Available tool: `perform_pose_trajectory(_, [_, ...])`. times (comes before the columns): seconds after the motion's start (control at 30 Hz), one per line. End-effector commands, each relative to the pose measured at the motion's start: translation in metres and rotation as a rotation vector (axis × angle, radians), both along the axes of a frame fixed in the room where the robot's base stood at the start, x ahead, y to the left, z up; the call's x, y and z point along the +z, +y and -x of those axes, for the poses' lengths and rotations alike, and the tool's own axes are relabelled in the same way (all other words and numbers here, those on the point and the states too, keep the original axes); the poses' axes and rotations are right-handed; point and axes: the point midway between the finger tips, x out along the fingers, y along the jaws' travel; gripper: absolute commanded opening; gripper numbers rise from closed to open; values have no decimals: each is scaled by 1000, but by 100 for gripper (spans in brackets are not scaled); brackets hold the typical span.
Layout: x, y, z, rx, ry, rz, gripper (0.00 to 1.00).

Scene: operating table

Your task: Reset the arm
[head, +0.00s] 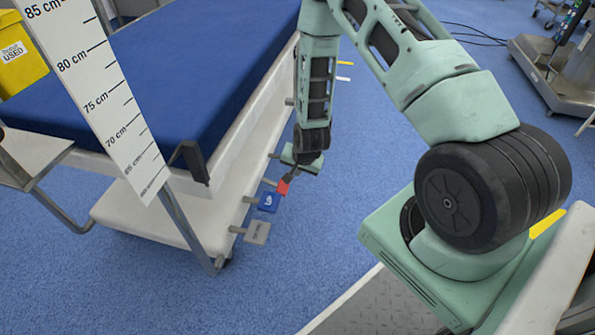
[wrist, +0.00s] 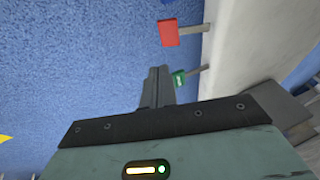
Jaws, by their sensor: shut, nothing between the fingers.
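My gripper (head: 290,178) hangs low beside the operating table (head: 215,130), under my folded arm. Its fingers are together with nothing between them. In the head view the tips overlap the red pedal (head: 283,187); contact cannot be told. In the wrist view the closed fingers (wrist: 158,72) point up the picture. There the red pedal (wrist: 168,33) lies beyond the tips and a green pedal (wrist: 179,79) lies just right of the fingers. The green pedal is not clearly visible in the head view.
A blue pedal (head: 268,201) and a grey pedal (head: 257,232) stick out from the table's white base. A height scale (head: 100,85) and a yellow bin (head: 20,55) stand at left. A metal cart base (head: 555,75) is at top right. Blue floor right of the pedals is open.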

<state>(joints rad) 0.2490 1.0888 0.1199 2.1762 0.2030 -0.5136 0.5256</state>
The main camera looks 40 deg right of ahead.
Motion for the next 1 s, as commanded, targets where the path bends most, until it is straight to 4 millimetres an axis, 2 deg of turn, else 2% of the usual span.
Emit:
perform_pose_trajectory(0.43, [0, 0, 0, 1, 0, 0, 0])
perform_pose_trajectory(0.53, [12, 2, -2, 29, 2, 5, 0])
perform_pose_trajectory(0.67, [52, 9, -7, 127, 11, 23, 0])
perform_pose_trajectory(0.77, [95, 19, -6, 239, 27, 45, 0])
perform_pose_trajectory(1.0, [190, 40, 23, 505, 77, 107, 0])
